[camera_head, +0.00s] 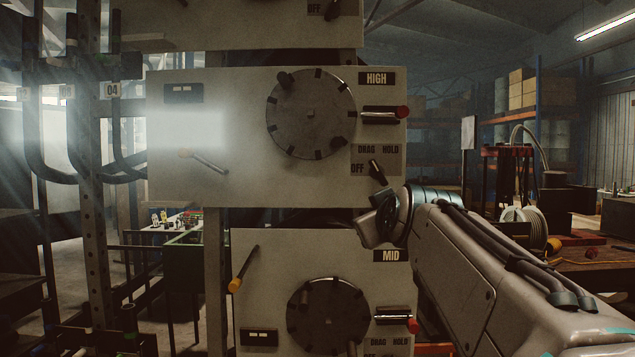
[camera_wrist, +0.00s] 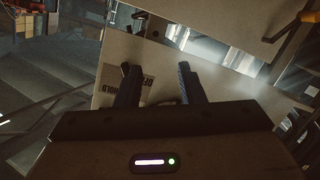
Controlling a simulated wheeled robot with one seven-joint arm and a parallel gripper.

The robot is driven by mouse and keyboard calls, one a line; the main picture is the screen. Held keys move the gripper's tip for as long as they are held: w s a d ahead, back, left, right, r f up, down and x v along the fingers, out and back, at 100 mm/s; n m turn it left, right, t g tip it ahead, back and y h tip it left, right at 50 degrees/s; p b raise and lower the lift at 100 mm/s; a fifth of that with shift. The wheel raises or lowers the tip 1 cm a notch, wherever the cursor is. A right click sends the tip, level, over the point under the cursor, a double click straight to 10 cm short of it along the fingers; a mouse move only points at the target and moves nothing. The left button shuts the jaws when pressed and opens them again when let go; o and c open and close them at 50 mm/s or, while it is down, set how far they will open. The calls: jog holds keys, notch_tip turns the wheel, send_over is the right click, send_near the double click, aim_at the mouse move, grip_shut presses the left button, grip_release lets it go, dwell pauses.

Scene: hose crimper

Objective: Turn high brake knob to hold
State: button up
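The high brake knob (camera_head: 377,171) is a small black bar knob at the lower right of the HIGH panel (camera_head: 230,185). Its upper end leans left, toward the DRAG side; OFF is printed at its lower left and HOLD at its upper right. My gripper (camera_head: 375,226) is just below the knob in the head view, near the panel's lower edge. In the wrist view my gripper (camera_wrist: 156,70) has its two dark fingers apart, with the OFF, DRAG and HOLD label (camera_wrist: 126,83) behind the left finger. Whether the knob sits between the fingers is unclear.
A red-tipped lever (camera_head: 385,112) sticks out above the knob, right of the round HIGH dial (camera_head: 310,113). The MID panel (camera_head: 262,300) with a similar dial stands below. A workbench with a hose reel (camera_head: 525,220) is at the right.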

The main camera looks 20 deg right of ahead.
jog(key=t+h, duration=0.1)
jog(key=t, duration=0.1)
send_near(379, 173)
jog(key=v, duration=0.4)
jog(key=p+x, duration=0.3)
jog(key=x, duration=1)
jog(key=shift+w+d, duration=0.15)
jog(key=shift+w, duration=0.1)
grip_shut()
